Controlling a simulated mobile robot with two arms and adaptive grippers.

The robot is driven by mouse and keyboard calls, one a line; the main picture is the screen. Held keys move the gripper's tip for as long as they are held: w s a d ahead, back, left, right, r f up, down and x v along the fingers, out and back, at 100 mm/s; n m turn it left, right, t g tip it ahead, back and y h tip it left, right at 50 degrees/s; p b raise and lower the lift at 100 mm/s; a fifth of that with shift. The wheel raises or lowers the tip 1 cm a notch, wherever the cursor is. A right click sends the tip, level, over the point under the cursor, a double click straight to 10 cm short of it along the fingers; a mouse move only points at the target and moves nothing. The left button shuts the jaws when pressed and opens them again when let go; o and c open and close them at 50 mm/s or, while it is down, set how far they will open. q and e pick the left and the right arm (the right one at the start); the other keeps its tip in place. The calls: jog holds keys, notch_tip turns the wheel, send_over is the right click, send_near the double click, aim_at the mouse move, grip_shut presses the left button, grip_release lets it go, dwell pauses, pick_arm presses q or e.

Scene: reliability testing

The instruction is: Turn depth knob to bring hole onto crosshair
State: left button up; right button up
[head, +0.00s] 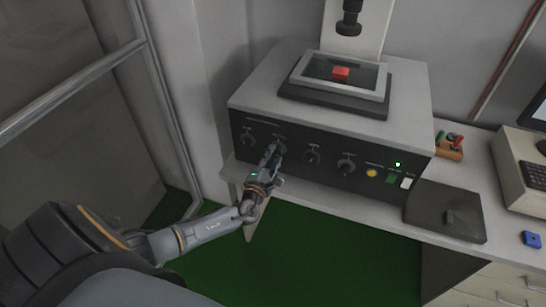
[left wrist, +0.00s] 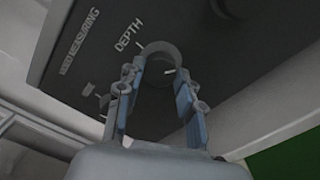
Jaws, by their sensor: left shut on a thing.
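The depth knob (left wrist: 160,54) is on the dark front panel of the measuring machine (head: 250,105), under the label DEPTH (left wrist: 128,35) in the left wrist view. My left gripper (head: 275,150) reaches the panel at the second knob from the left. In the left wrist view its two fingers (left wrist: 155,85) are closed on either side of the knob. A red part (head: 341,72) lies on the glass stage (head: 312,72), below the black lens (head: 349,22). No hole or crosshair can be made out. My right gripper is out of view.
A glass partition stands at left.

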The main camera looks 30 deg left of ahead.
pick_arm(q)
jog(key=shift+f, duration=0.15)
jog(key=o, duration=1.2)
jog(key=v, duration=1.2)
jog(key=shift+s+a, duration=0.1)
